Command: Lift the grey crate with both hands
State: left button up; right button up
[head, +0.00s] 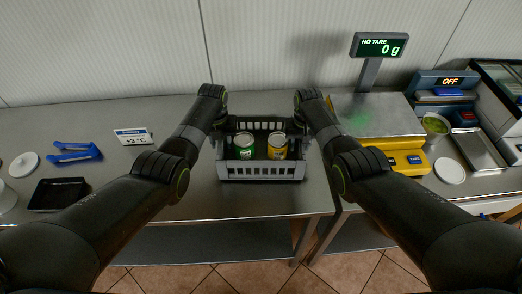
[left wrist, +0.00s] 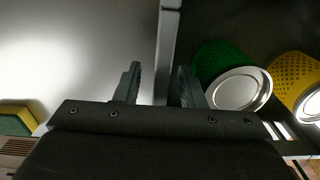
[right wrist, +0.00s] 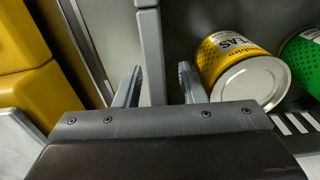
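The grey crate (head: 262,172) stands on the steel counter in the middle of the head view. It holds a green can (head: 244,146) and a yellow can (head: 277,147). My left gripper (left wrist: 158,88) is open, with its fingers on either side of the crate's left wall (left wrist: 167,45). The green can is just inside that wall. My right gripper (right wrist: 160,88) is open, with its fingers on either side of the crate's right wall (right wrist: 151,50), next to the yellow can. Gaps show between fingers and walls. In the head view my arms hide the fingertips.
A yellow scale (head: 405,162) with a steel plate is right of the crate, close to my right arm. Left are a price sign (head: 133,136), blue tongs (head: 75,153) and a black tray (head: 58,194). The counter's front edge lies just before the crate.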

pick_arm(q)
jog(key=shift+f, duration=0.4)
pick_arm(e)
jog(key=shift+f, duration=0.4)
pick_arm(q)
grip_shut()
pick_arm(e)
grip_shut()
pick_arm(q)
jog(key=shift+r, duration=0.1)
pick_arm(e)
jog(key=shift+r, duration=0.1)
